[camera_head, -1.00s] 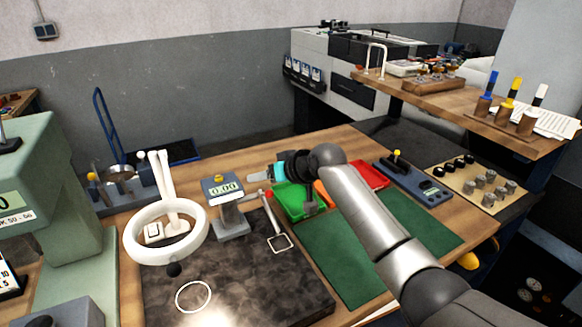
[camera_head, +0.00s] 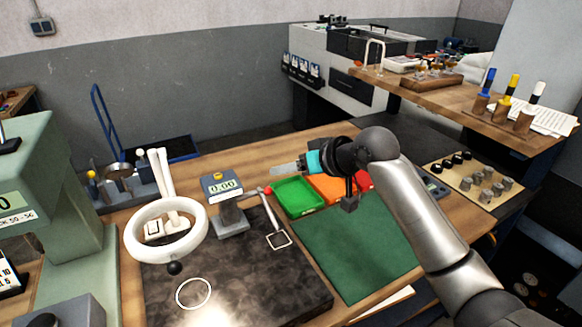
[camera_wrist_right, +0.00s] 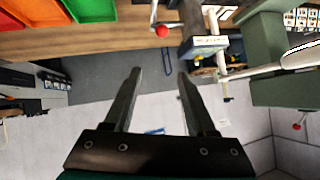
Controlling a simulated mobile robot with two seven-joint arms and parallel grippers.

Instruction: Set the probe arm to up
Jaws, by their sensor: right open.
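A thin arm (camera_head: 274,218) with a red ball at its upper end and a square loop at its lower end is beside the grey gauge stand (camera_head: 231,219); it looks like the probe arm, though I cannot be sure how it is set. The red ball also shows in the right wrist view (camera_wrist_right: 162,31). The gauge display (camera_head: 222,187) reads 0.00. My right gripper (camera_head: 278,170) is up and to the right of the red ball, apart from it. In the right wrist view its two fingers (camera_wrist_right: 160,76) are open with nothing between them. My left gripper is not in view.
A dark stone plate (camera_head: 250,282) lies under the stand. A white ring lamp (camera_head: 133,243) stands left of it. A green tray (camera_head: 299,198) and an orange tray (camera_head: 327,189) lie to the right, behind a green mat (camera_head: 352,247). A green machine (camera_head: 40,190) stands at the left.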

